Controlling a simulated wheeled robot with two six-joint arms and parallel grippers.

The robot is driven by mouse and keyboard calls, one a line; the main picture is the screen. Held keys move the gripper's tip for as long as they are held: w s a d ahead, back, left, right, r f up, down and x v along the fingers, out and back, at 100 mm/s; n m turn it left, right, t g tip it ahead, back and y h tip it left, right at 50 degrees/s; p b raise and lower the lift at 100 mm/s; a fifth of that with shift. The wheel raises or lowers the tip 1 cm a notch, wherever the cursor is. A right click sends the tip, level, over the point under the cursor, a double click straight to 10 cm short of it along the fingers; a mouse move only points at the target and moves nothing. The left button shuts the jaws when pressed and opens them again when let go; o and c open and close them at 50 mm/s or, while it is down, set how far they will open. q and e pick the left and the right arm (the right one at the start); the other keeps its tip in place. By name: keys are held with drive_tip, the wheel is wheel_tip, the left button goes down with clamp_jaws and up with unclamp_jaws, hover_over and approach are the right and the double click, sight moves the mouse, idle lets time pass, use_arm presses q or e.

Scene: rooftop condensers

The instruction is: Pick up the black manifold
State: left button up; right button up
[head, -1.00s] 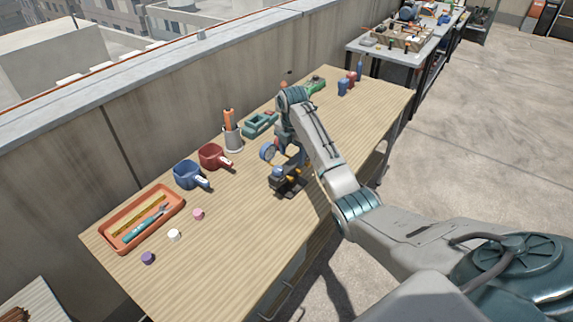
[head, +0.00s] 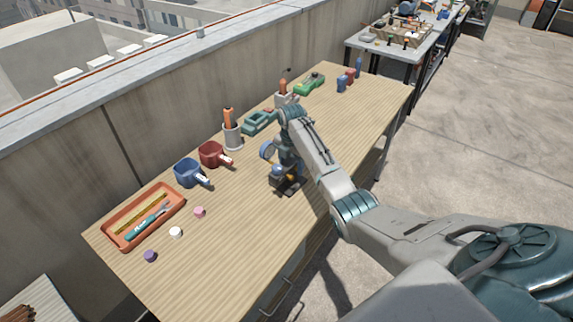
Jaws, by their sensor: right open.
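My right arm reaches in from the right over the wooden table, and my right gripper (head: 286,184) points down at the table's middle. It is open. Dark parts at and under its fingers run together, so I cannot clearly tell the black manifold from the fingers or whether they touch it. A round blue piece (head: 267,150) shows just left of the wrist; what it belongs to is partly hidden. My left gripper is not in view.
Left of the gripper are a red mug (head: 212,154), a blue mug (head: 187,172), a holder cup (head: 232,136) and an orange tray (head: 122,232). Small pink (head: 199,212), white (head: 176,232) and purple (head: 150,256) pieces lie in front. A green tool (head: 309,84) lies farther back. A wall runs behind.

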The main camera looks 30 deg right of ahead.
drive_tip(key=shift+f, duration=0.2)
idle(0.3)
clamp_jaws()
drive_tip(key=shift+w, duration=0.1)
